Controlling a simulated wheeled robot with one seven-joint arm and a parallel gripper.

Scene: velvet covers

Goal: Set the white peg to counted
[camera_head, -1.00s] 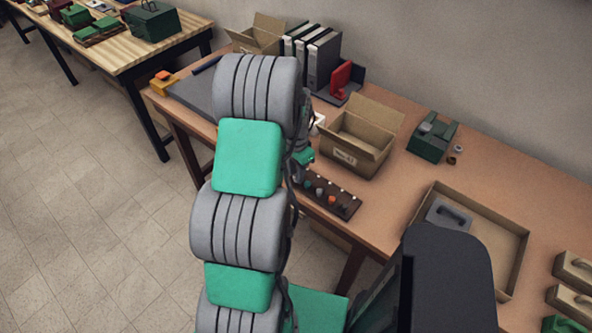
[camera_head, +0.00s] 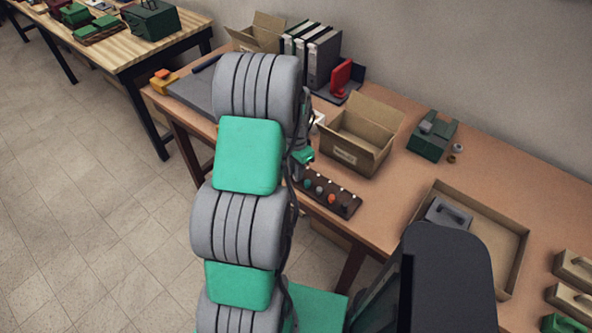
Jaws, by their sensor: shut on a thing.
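A dark peg board (camera_head: 344,208) lies near the table's front edge, with a row of coloured pegs, including an orange peg (camera_head: 332,199) and a grey peg (camera_head: 319,191). Small white marks run along its far side. My gripper (camera_head: 298,172) shows only in part beside my arm, at the board's left end. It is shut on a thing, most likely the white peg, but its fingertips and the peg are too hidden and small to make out. I cannot tell whether the held peg touches the board.
An open cardboard box (camera_head: 352,143) stands just behind the board. A green block-like case (camera_head: 431,140) and a shallow tray (camera_head: 517,262) with a grey handled thing are to the right. Binders (camera_head: 322,58) and a red item (camera_head: 341,78) stand at the back.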

